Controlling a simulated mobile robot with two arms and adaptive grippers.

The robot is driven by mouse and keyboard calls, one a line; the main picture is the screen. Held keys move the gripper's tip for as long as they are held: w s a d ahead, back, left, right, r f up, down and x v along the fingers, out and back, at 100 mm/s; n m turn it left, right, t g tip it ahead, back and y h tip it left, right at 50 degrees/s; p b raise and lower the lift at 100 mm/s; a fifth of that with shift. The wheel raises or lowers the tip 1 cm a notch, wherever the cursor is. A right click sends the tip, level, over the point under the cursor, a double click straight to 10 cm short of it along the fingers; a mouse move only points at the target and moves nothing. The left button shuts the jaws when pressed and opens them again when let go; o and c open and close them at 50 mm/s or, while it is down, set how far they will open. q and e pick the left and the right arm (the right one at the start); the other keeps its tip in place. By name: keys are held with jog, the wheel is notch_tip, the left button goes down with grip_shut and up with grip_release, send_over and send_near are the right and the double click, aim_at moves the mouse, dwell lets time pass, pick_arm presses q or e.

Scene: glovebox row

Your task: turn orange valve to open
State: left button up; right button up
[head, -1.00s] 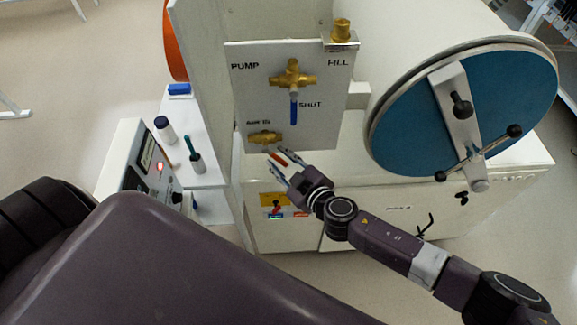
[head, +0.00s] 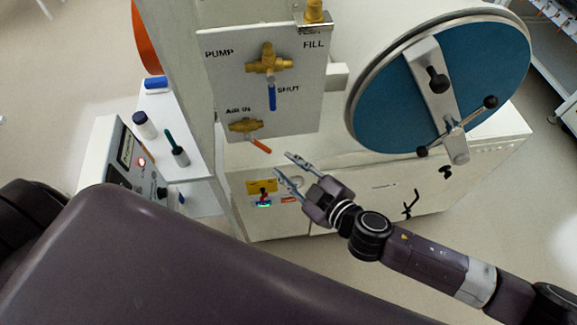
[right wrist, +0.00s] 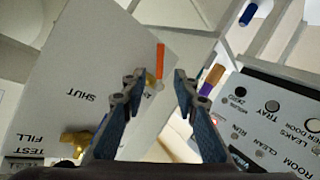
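The orange valve handle (head: 260,146) sticks out from the brass AIR IN valve (head: 245,125) at the lower left of the grey panel. It slants down to the right in the head view. My right gripper (head: 282,163) is open and empty, just right of and below the handle's end, with a small gap between. In the right wrist view, the orange handle (right wrist: 160,60) shows beyond and between the spread fingertips of the right gripper (right wrist: 158,76). The brass body behind it is partly hidden by a finger. My left gripper is not in view.
A blue-handled brass valve (head: 270,60) marked SHUT sits above on the panel (head: 305,105). A round blue door (head: 400,110) with a clamp bar stands right. A control box (head: 125,160) and a shelf with a marker and bottles lie left.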

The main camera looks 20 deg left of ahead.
aim_at(258, 144)
jog(key=shift+a+f, duration=0.1)
jog(key=shift+f, duration=0.05)
jog(key=c, duration=0.4)
jog(key=shift+s+a+f+n+b, duration=0.15)
jog(key=shift+s+f+n+b, duration=0.05)
jog(key=shift+n+b, duration=0.45)
jog(key=shift+c, duration=1.4)
jog(key=s+a+f+n+b, duration=0.1)
jog(key=n+b, duration=0.2)
jog(key=n, duration=0.1)
jog(key=s+f+n+b, duration=0.1)
jog(key=n+b, duration=0.2)
jog(key=n, duration=0.2)
jog(key=s+a+f+n+b, duration=0.1)
jog(key=n+b, duration=0.2)
jog(key=n, duration=0.1)
jog(key=shift+s+a+f+t, duration=0.15)
jog(key=shift+a+t, duration=0.15)
grip_shut()
jog(key=w+a+f+n, duration=0.3)
jog(key=w+a, duration=0.2)
jog(key=a, duration=0.4)
jog(key=shift+w+d+r+p, duration=0.55)
jog(key=shift+d+p, duration=0.1)
jog(key=shift+d, duration=0.15)
jog(key=shift+w+d+r+p, duration=0.4)
jog(key=shift+d+r+p, duration=0.2)
jog(key=shift+d, duration=0.2)
